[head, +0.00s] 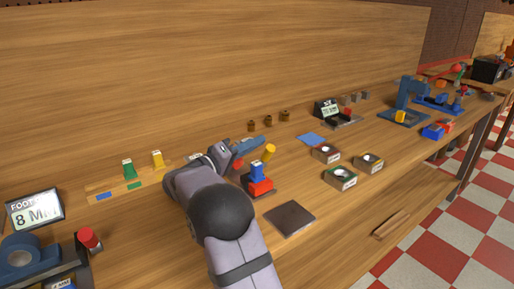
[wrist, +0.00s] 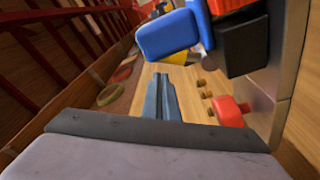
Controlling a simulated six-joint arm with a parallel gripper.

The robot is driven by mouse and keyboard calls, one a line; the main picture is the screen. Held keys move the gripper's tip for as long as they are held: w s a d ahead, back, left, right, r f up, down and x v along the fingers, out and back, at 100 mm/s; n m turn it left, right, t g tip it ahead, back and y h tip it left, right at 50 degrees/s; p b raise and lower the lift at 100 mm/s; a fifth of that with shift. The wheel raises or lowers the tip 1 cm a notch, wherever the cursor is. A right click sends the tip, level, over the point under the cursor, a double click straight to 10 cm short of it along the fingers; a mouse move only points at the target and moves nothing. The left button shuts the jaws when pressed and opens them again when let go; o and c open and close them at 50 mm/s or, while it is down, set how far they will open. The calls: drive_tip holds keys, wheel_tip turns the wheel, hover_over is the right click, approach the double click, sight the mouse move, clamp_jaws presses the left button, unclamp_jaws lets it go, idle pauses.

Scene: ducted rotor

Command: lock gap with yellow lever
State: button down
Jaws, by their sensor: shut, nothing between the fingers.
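The yellow lever (head: 269,151) stands tilted at the top of a small fixture with a blue upper part (head: 257,170) and a red base (head: 260,187). In the wrist view, a blue block (wrist: 167,36) fills the upper middle, with a yellow piece (wrist: 175,58) partly hidden behind it. My gripper (head: 258,142) is shut and empty, just behind and left of the lever in the head view. Its fingers also show together in the wrist view (wrist: 160,82), below the yellow piece. The gap itself cannot be made out.
A red knob (wrist: 229,110) is close right of my fingers in the wrist view. A dark square plate (head: 290,218) lies in front of the fixture. Boxes with round openings (head: 341,176) stand to the right. A wooden rack (head: 110,189) with green and yellow pieces is left.

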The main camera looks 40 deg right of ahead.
drive_tip(key=a+b, duration=0.1)
drive_tip(key=a, duration=0.8)
drive_tip(key=shift+w+a+r, duration=0.2)
drive_tip(key=shift+w+a, duration=0.05)
drive_tip(key=shift+a, duration=0.05)
drive_tip(key=s+r+y+p, duration=0.3)
drive_tip(key=s+y+p, duration=0.3)
drive_tip(key=p, duration=0.3)
drive_tip(key=s+a+f+n+y+p, duration=0.1)
drive_tip(key=s+a+f+y+p, duration=0.1)
drive_tip(key=s, duration=0.1)
drive_tip(key=s+a+f+n+g+y+p, duration=0.1)
drive_tip(key=s+a+f+p, duration=0.1)
drive_tip(key=s, duration=0.1)
drive_tip(key=s+a+f+n+y+p, duration=0.1)
drive_tip(key=s+a+f+y+p, duration=0.1)
drive_tip(key=s+p, duration=0.1)
drive_tip(key=shift+s+f+n+g+y, duration=0.15)
drive_tip(key=shift+s+n+g+y, duration=0.15)
drive_tip(key=shift+s+g, duration=0.15)
drive_tip(key=s+a+f+n+y+p, duration=0.1)
drive_tip(key=s+a+f+y+p, duration=0.1)
drive_tip(key=s+a+y+p, duration=0.5)
drive_tip(key=shift+s+a+f, duration=0.15)
drive_tip(key=shift+s+a, duration=2.65)
drive_tip(key=shift+s, duration=0.2)
